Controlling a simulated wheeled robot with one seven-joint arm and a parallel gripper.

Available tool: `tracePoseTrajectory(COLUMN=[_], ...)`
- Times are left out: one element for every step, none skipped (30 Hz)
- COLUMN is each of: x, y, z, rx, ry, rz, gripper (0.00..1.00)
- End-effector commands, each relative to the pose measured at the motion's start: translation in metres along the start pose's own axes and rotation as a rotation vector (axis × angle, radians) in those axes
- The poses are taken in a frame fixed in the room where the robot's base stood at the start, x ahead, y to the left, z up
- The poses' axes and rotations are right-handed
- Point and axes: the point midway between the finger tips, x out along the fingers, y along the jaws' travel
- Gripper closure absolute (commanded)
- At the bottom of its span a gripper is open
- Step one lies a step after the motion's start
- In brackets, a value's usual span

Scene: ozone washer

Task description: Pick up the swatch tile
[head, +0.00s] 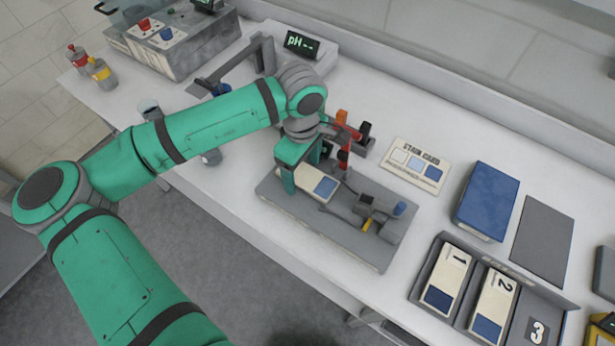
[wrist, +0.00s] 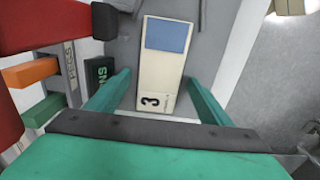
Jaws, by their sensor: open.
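The swatch tile (head: 309,182) is cream with a blue square and lies flat on a grey tray-like station (head: 340,240). In the wrist view the tile (wrist: 160,75) shows a black 3 at its near end and its blue square at the far end. My gripper (head: 306,170) is over the tile's left end in the head view. In the wrist view my gripper (wrist: 158,82) is open, with one green finger on each side of the tile's numbered end and a visible gap on both sides. Whether the fingers are at the tile's height is unclear.
Red and orange levers (head: 343,135) stand close behind my gripper. A small clamp-like fixture (head: 378,212) sits right of the tile. A rack (head: 418,284) holds tiles 1 (head: 447,278) and 2 (head: 493,302); its slot 3 (head: 537,331) is empty. A stain card (head: 416,166) and blue book (head: 487,200) lie behind.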

Motion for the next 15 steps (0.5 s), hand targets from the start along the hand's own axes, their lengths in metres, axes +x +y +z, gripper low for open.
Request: tracePoseTrajectory(x=[0.0008,0.0009,0.0008,0.0007,0.0007,0.0006,0.0006,0.0006,0.0005,0.0005,0.0005,0.0005,0.0004,0.0003,0.0003], y=[-0.0001,-0.0001,-0.0001,-0.0002,-0.0003,-0.0004,-0.0006,-0.0007,-0.0008,-0.001,-0.001,-0.0011,-0.0011,-0.001,-0.0012], z=[-0.0002,-0.0002,-0.0003,-0.0005,-0.0006,-0.0008,-0.0009,-0.0011,-0.0013,-0.0014,-0.0015,-0.0016,-0.0016,-0.0017,-0.0018], rx=[0.0,-0.001,-0.001,-0.001,-0.002,-0.002,-0.003,-0.003,-0.003,-0.004,-0.004,-0.004,-0.004,-0.004,-0.005], ry=[0.0,0.0,0.0,0.0,0.0,0.0,0.0,0.0,-0.001,0.0,0.0,0.0,0.0,0.0,0.0], rz=[0.0,0.0,0.0,0.0,0.0,0.0,0.0,0.0,0.0,0.0,0.0,0.0,0.0,0.001,0.001], gripper=[0.27,0.27,0.27,0.27,0.27,0.27,0.34,0.41,0.5,0.58,0.65,0.74,0.75,0.75,0.75])
